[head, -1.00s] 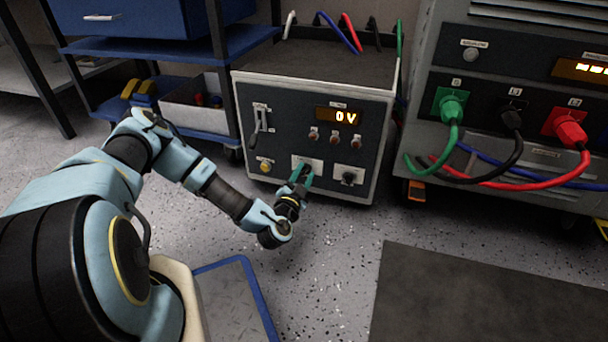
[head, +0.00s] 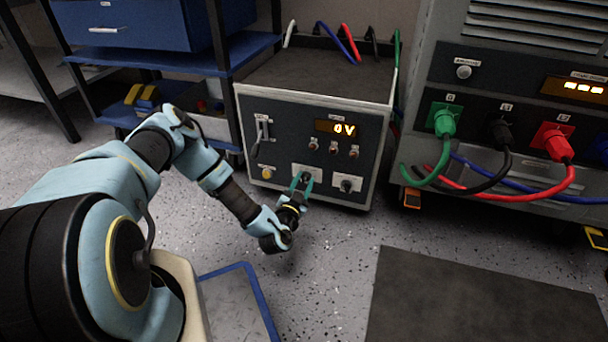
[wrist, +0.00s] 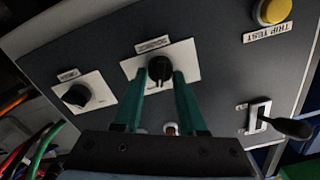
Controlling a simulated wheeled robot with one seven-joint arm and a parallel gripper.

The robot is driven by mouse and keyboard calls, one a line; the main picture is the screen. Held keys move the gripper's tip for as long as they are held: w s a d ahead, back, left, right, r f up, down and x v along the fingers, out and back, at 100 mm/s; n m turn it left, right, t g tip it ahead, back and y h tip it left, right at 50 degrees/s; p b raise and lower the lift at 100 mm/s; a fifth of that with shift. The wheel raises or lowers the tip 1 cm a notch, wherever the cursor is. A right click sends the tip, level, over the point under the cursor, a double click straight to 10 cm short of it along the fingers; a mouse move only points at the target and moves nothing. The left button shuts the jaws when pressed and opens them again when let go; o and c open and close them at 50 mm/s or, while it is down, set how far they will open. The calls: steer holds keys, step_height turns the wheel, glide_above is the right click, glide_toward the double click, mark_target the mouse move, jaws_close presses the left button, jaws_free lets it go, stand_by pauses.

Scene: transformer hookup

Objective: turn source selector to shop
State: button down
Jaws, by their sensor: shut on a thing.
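The control cabinet (head: 312,110) has two black rotary knobs on white plates low on its dark front. My gripper (head: 303,182) has its teal fingers at the middle knob. The wrist view shows this black knob (wrist: 159,70) between the two fingertips (wrist: 161,78), with my gripper shut on it. The small label at its plate is too blurred to read surely, so I cannot confirm that it is the source selector. The second knob (wrist: 76,95) stands free; it also shows at the lower right of the panel in the head view (head: 347,185).
A display (head: 341,128) reads 0 V. A lever (wrist: 285,126) and the yellow trip test button (wrist: 271,11) are on the same panel. At right stands a large grey unit (head: 500,70) with green, black and red plugs and cables. The floor in front is clear around a dark mat (head: 480,300).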

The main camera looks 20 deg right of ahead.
steer(key=n+p, duration=0.1)
steer(key=n, duration=0.2)
steer(key=shift+a+r, duration=0.1)
steer(key=shift+r, duration=0.05)
steer(key=n+p, duration=0.1)
steer(key=n, duration=0.2)
steer(key=shift+n+p, duration=0.3)
steer(key=shift+p, duration=0.05)
steer(key=n, duration=0.6)
steer(key=shift+w+a+f+p, duration=0.15)
steer(key=shift+f+p, duration=0.1)
steer(key=shift+p, duration=0.15)
steer(key=shift+c, duration=2.4)
jaws_free()
